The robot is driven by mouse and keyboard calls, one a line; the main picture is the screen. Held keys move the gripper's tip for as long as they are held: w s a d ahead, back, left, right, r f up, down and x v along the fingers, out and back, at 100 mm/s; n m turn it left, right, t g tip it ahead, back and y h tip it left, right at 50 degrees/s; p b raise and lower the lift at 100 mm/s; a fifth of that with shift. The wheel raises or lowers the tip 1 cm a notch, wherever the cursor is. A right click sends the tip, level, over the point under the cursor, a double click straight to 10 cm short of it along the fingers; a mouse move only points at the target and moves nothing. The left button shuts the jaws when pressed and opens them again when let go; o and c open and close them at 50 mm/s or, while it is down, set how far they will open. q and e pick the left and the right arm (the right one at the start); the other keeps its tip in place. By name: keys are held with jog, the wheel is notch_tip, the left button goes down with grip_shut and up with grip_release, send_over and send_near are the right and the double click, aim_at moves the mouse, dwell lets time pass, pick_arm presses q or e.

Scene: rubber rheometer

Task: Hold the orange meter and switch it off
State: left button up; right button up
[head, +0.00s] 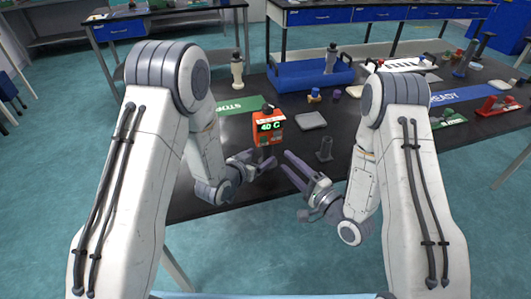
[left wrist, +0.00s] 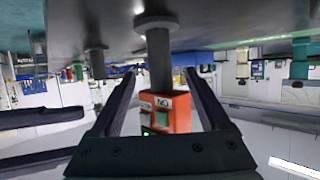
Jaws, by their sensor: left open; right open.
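The orange meter (head: 268,127) stands upright on a dark post near the table's front edge, with a lit display that seems to read 40 C. The left wrist view, where the table is at the top, shows the orange meter (left wrist: 179,112) with small white labels and a green part, joined to its grey post (left wrist: 158,58). My left gripper (head: 257,160) is open, low at the post below the display. In the left wrist view its fingers (left wrist: 160,82) lie on either side of the post and meter, apart from them. My right gripper (head: 287,164) is open and empty to the right.
A small dark stand (head: 324,150) and a grey plate (head: 311,120) are right of the meter. A green mat (head: 228,107), a blue tray (head: 285,78) and a pale bottle (head: 237,72) are behind. Red equipment (head: 500,106) stands at the far right.

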aim_at(265, 152)
pick_arm(q)
jog(key=x, duration=0.6)
jog(key=shift+w+d+f, duration=0.1)
jog(key=shift+w+f, duration=0.05)
jog(key=shift+w, duration=0.05)
grip_shut()
pick_arm(e)
grip_shut()
dwell(1.1)
